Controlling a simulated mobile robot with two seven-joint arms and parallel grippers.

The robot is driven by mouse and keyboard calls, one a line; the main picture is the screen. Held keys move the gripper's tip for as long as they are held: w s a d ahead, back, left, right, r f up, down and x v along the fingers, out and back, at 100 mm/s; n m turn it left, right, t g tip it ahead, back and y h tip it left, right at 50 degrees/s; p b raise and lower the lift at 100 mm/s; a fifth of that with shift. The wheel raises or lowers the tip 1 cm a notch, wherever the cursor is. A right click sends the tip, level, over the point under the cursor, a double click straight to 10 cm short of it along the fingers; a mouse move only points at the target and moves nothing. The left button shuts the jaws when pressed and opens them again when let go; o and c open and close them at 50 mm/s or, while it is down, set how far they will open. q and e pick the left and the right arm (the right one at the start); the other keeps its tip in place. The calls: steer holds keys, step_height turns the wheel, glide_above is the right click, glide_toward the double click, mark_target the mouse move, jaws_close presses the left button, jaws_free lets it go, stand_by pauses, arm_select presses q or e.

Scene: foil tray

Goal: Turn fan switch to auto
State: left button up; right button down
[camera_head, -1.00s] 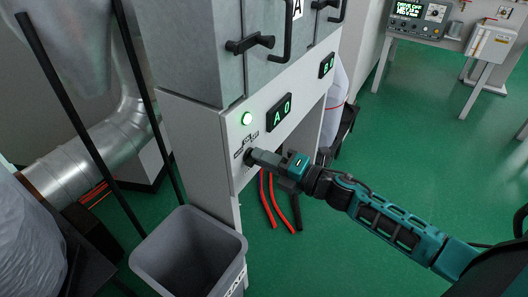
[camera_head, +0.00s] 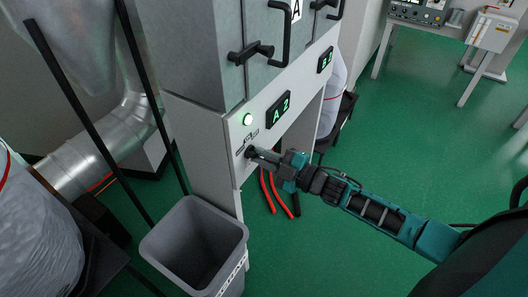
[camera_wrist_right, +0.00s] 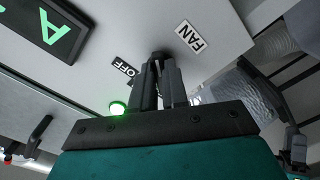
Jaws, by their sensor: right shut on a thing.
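The fan switch is a small black knob (camera_head: 249,152) on the pale front panel (camera_head: 222,135) of the cabinet, below a green lamp (camera_head: 247,119). In the right wrist view, the knob (camera_wrist_right: 160,54) sits between my fingertips. A FAN label (camera_wrist_right: 190,38) is beside it, and an OFF label (camera_wrist_right: 124,69) lies on the other side, partly hidden. I cannot read an AUTO label or the knob's pointer. My right gripper (camera_head: 255,154) is shut on the knob; it also shows in the wrist view (camera_wrist_right: 160,68). My left gripper is not in view.
Black displays (camera_head: 279,110) sit on the panel above my right gripper, the nearer reading A 2. A grey bin (camera_head: 160,243) stands below left. Green floor (camera_head: 430,130) is open to the right.

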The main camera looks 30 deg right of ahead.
steer(key=shift+m+p, duration=0.3)
steer(key=shift+m, duration=0.5)
steer(key=c, duration=1.1)
jaws_free()
steer(key=shift+c, duration=0.2)
